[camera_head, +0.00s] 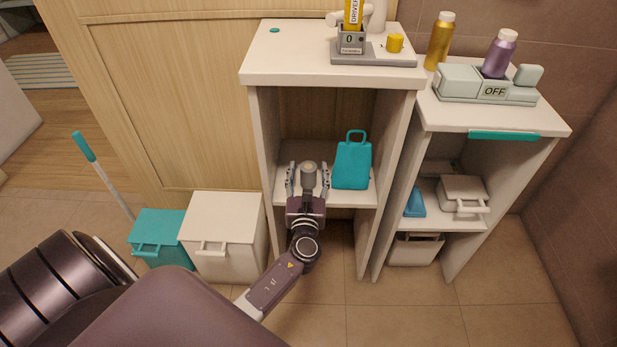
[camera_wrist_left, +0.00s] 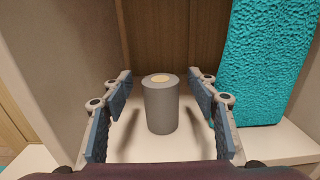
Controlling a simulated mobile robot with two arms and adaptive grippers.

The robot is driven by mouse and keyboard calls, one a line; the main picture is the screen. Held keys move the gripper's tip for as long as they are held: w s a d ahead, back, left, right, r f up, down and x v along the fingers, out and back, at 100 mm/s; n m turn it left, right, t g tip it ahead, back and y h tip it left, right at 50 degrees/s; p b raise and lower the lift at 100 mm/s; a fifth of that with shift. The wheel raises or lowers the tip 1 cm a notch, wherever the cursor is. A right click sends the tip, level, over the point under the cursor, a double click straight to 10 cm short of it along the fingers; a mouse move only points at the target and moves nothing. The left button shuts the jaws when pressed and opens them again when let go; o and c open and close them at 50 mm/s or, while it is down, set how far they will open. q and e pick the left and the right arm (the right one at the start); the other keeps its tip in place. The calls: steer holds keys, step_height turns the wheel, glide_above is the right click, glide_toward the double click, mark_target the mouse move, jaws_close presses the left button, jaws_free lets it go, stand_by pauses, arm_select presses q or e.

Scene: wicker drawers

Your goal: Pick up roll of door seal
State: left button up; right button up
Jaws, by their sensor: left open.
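The roll of door seal (camera_head: 309,174) is a grey cylinder with a pale round core on top. It stands upright on the middle shelf of the left white cabinet. My left gripper (camera_head: 308,180) is open, with its two fingers on either side of the roll. In the left wrist view the roll (camera_wrist_left: 161,105) stands between the spread fingers (camera_wrist_left: 160,112), with a gap on both sides. The roll's lower front is partly hidden by the gripper in the head view. My right gripper is not in view.
A teal bag (camera_head: 352,164) stands on the same shelf, close to the right finger. The cabinet's side walls (camera_head: 264,140) and top (camera_head: 300,66) enclose the shelf. White (camera_head: 224,232) and teal (camera_head: 160,237) bins stand on the floor at left.

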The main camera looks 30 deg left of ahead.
arm_select(q)
steer(key=shift+x, duration=0.85)
steer(key=shift+s, duration=0.1)
steer(key=shift+c, duration=0.5)
steer(key=c, duration=1.2)
steer(key=shift+r, duration=0.15)
